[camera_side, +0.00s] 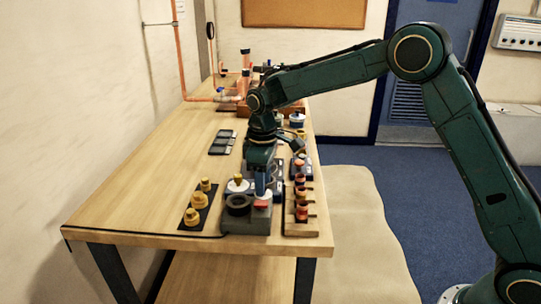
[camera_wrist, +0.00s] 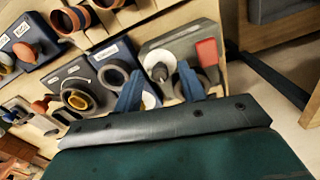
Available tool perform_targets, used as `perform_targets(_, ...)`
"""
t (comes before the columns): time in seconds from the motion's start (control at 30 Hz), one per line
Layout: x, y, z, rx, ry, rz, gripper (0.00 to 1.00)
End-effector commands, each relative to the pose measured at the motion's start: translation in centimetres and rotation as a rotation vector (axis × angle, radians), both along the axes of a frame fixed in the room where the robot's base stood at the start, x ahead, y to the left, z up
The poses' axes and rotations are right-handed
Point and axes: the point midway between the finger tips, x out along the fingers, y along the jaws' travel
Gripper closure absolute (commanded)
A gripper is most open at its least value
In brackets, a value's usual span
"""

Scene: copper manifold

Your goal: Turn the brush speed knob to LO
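A grey box (camera_side: 258,222) stands at the near end of the workbench. On it is a white dial (camera_side: 238,187) with a small brassy knob (camera_side: 238,179); this looks like the brush speed knob, but no LO mark is readable. In the wrist view the dial (camera_wrist: 149,98) and a greyish knob (camera_wrist: 159,72) show between my two blue fingers. My gripper (camera_wrist: 160,84) is open, with the fingers apart on either side of the dial. In the side view my gripper (camera_side: 262,188) points down just right of the knob. Contact cannot be told.
The box also carries a red part (camera_wrist: 207,52) and a dark ring (camera_side: 238,203), close to my fingers. A black plate with several brass pieces (camera_side: 199,203) lies left. A wooden rack with orange-red pieces (camera_side: 302,212) stands right. The bench's left side is mostly clear.

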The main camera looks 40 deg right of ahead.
Motion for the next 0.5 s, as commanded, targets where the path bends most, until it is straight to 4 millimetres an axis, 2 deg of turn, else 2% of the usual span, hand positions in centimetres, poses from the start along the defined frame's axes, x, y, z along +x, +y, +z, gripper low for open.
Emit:
perform_targets(0.27,0.0,0.0,0.5,0.000,0.000,-0.001,0.59)
perform_targets(0.5,0.0,0.0,2.8,0.000,-0.001,-0.001,0.59)
